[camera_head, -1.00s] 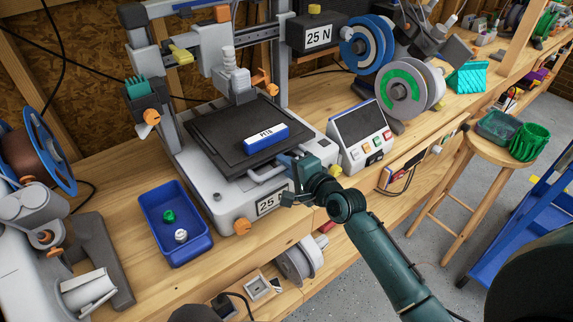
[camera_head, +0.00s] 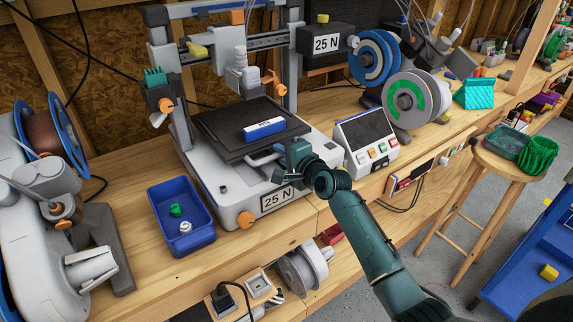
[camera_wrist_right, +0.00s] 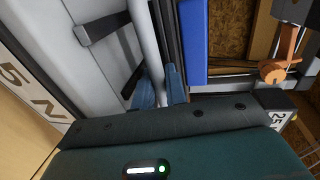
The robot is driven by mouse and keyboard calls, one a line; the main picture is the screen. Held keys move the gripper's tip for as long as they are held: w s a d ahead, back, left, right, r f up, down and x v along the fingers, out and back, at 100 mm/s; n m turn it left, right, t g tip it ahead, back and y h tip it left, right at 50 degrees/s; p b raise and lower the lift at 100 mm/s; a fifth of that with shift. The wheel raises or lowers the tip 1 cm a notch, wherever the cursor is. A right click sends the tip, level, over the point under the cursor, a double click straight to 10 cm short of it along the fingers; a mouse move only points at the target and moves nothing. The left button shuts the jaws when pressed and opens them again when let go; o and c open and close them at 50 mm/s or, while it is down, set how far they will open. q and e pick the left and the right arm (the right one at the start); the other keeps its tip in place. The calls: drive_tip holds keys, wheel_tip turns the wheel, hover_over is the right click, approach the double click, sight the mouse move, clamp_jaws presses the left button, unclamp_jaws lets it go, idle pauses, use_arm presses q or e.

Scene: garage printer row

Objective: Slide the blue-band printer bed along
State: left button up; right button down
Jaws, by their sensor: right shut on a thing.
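The printer bed (camera_head: 222,127) is a dark flat plate on the grey printer base labelled "25 N" (camera_head: 277,198). A grey bar handle (camera_head: 262,158) sticks out at the bed's front. My right gripper (camera_head: 287,166) is at this handle. In the right wrist view its blue-grey fingers (camera_wrist_right: 160,90) are shut on the pale handle bar (camera_wrist_right: 146,40). My left gripper is not in view.
A blue tray (camera_head: 158,199) with small parts stands left of the printer. A control panel (camera_head: 362,125) stands to the right, with spools behind it. The print head (camera_head: 238,75) hangs above the bed's rear. A stool (camera_head: 480,163) stands further right.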

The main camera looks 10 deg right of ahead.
drive_tip(key=c, duration=1.8)
unclamp_jaws()
drive_tip(key=shift+w, duration=0.15)
drive_tip(key=v, duration=1.3)
